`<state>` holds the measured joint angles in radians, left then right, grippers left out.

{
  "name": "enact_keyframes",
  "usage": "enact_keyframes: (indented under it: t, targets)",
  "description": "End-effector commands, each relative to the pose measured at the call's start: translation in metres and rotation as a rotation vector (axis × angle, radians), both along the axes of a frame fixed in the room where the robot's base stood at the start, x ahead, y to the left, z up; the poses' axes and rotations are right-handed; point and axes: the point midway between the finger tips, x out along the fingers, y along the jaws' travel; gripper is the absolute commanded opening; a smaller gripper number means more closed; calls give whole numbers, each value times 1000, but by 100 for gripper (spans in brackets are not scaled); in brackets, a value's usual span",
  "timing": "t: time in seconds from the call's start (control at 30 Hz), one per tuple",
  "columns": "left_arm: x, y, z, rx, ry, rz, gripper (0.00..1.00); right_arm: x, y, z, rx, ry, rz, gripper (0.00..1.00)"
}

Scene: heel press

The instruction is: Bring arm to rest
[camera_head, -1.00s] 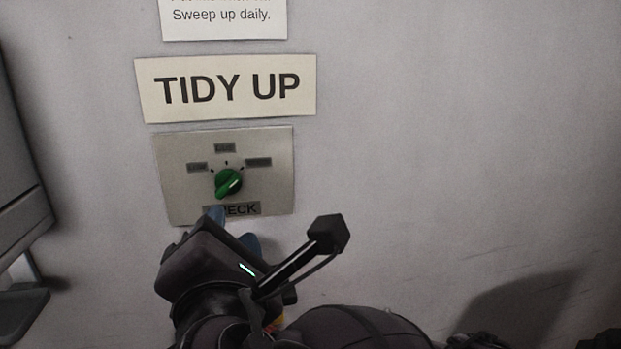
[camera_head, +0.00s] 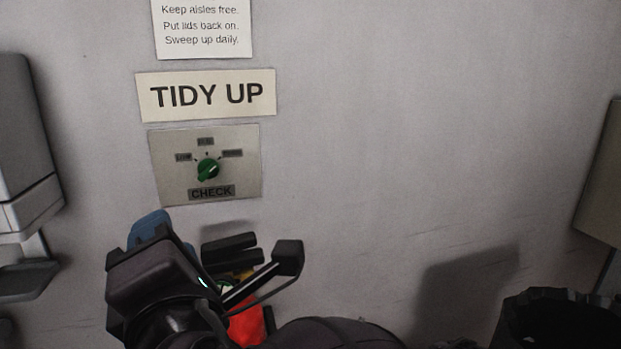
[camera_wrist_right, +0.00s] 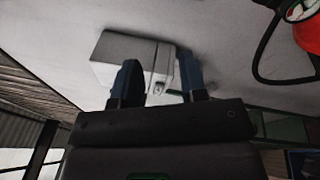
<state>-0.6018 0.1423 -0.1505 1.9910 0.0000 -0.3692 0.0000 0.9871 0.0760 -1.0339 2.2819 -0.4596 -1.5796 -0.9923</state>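My right gripper (camera_head: 152,224) is in the lower left of the head view, below and left of the switch plate (camera_head: 165,180) on the wall, and apart from it. The plate's green knob (camera_head: 207,170) is uncovered, its grip slanting toward the lower left above the CHECK label (camera_head: 211,192). In the right wrist view the gripper (camera_wrist_right: 160,78) shows two blue fingers spread apart with nothing between them. My left gripper is not in view.
A TIDY UP sign (camera_head: 206,95) hangs above the plate. A grey wall unit (camera_head: 25,135) stands at the left. A red extinguisher (camera_head: 248,328) is partly hidden behind my arm; it also shows in the right wrist view (camera_wrist_right: 308,35). The wall right of the plate is clear.

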Motion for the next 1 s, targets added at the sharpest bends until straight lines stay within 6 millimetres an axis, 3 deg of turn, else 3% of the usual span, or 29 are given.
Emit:
enact_keyframes:
  t: [0.13, 0.27, 0.47, 0.77, 1.0]
  targets:
    - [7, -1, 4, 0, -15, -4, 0, 5, 16, 19, 188, 40, 142, 39]
    - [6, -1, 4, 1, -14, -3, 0, 21, 19, 26, 374, 132, 249, 39]
    - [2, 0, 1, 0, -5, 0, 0, 69, -5, 10, 712, 347, 347, 39]
    - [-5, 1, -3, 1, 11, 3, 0, 137, -82, -65, 1152, 595, 321, 39]
    - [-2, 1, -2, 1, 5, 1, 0, 162, -161, -154, 1427, 704, 200, 39]
